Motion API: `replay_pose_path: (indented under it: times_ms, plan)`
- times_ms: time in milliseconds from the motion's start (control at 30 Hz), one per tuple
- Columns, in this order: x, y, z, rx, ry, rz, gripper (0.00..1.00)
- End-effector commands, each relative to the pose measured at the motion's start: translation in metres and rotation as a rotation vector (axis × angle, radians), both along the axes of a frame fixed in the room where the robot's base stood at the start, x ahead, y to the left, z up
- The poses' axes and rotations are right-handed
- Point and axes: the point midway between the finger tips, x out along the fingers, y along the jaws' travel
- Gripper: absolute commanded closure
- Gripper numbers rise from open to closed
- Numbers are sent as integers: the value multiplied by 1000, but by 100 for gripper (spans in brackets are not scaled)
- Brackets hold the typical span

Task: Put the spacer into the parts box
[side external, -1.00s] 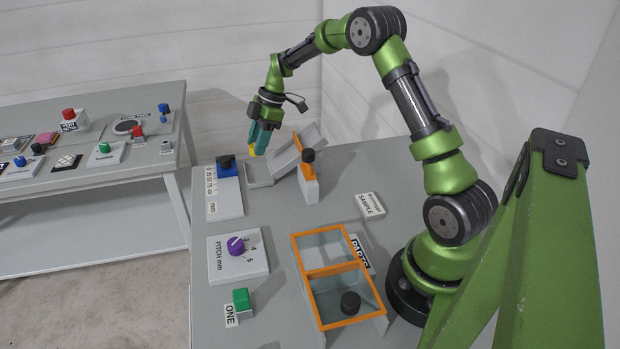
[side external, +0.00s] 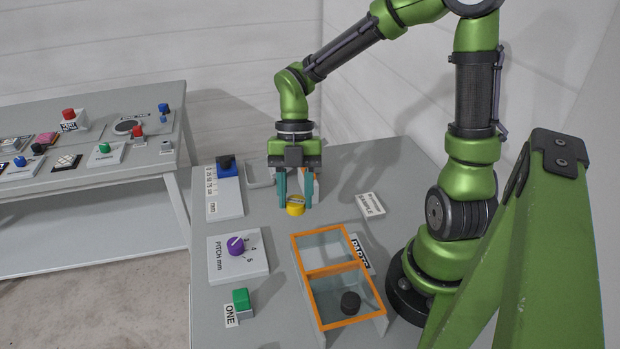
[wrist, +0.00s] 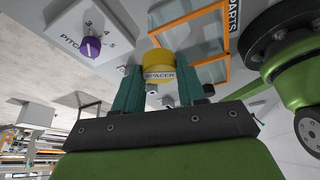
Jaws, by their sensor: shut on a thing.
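The spacer (side external: 296,207) is a yellow round piece. My gripper (side external: 295,200) is shut on it, with a teal finger on each side, and holds it above the table behind the parts box. In the wrist view the spacer (wrist: 159,68), labelled SPACER, sits between the fingertips of my gripper (wrist: 160,88). The parts box (side external: 333,270) has orange rims, clear walls and two compartments. A black round knob-like piece (side external: 350,302) shows in its near compartment. Part of the box's orange rim (wrist: 190,17) shows at the top of the wrist view.
A purple PITCH knob (side external: 236,244) and a green button (side external: 240,298) stand left of the box. A blue slider gauge (side external: 226,167) is at the back left. A SAMPLE plate (side external: 370,205) lies right of the gripper. An orange-edged stand is partly hidden behind my fingers.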

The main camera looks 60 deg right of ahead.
Motion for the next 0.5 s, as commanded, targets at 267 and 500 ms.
replay_pose_path:
  times_ms: [267,500]
  plan:
    - [-71,18,-27,0,2,426,88]
    - [-72,18,-50,9,2,503,88]
